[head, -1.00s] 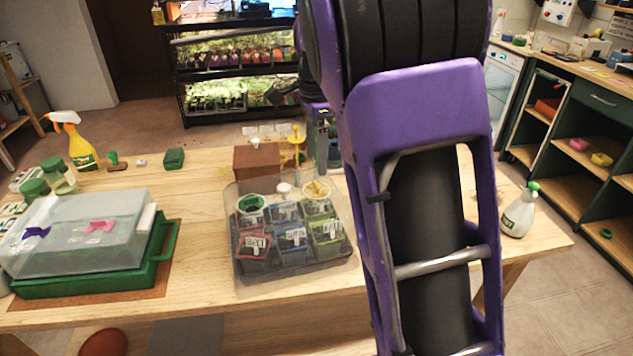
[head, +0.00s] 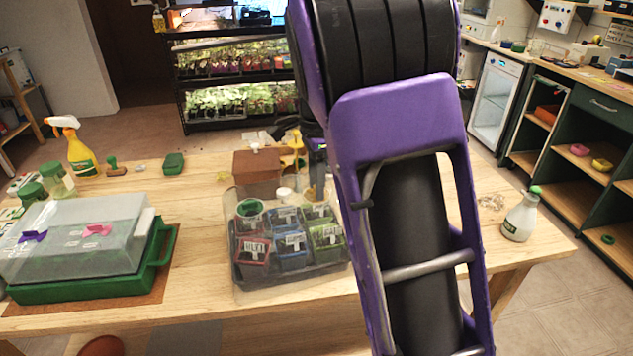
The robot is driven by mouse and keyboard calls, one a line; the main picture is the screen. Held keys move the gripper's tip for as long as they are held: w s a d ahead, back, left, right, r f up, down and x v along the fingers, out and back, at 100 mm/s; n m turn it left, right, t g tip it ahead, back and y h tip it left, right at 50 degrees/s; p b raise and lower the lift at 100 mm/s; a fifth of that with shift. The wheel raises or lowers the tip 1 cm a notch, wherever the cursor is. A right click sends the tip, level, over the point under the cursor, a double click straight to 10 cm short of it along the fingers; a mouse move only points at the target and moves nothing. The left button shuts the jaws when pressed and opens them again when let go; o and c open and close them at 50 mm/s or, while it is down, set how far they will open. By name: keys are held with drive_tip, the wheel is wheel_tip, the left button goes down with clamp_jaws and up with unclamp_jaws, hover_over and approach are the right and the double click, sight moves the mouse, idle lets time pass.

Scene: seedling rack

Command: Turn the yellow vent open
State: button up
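A tray of small labelled seedling pots under a clear cover (head: 234,262) stands in the middle of the table. On top of it are a green ring (head: 249,208) and a small white knob (head: 285,193). The round yellow piece seen earlier at its back right, which looks like the yellow vent, is now hidden behind my gripper. My gripper (head: 315,192) points down at that spot, partly covered by my purple arm. I cannot tell whether it touches the vent or how its fingers stand.
A clear dome (head: 75,235) with purple and pink vents sits on a green tray (head: 85,285) at left. Behind the pots are a brown box (head: 256,167) and a yellow stand (head: 296,142). A spray bottle (head: 520,218) stands at right.

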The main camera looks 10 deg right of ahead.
clamp_jaws()
drive_tip(key=shift+r+n, duration=0.1)
drive_tip(key=shift+n, duration=0.3)
drive_tip(key=shift+n+p, duration=0.8)
drive_tip(key=shift+n, duration=0.1)
drive_tip(key=n+p, duration=0.1)
drive_tip(key=n, duration=0.3)
drive_tip(key=shift+n+p, duration=0.3)
drive_tip(key=shift+p, duration=0.05)
drive_tip(key=n+p, duration=0.1)
drive_tip(key=n, duration=0.4)
drive_tip(key=n+p, duration=0.1)
drive_tip(key=n, duration=0.4)
drive_tip(key=shift+n, duration=0.5)
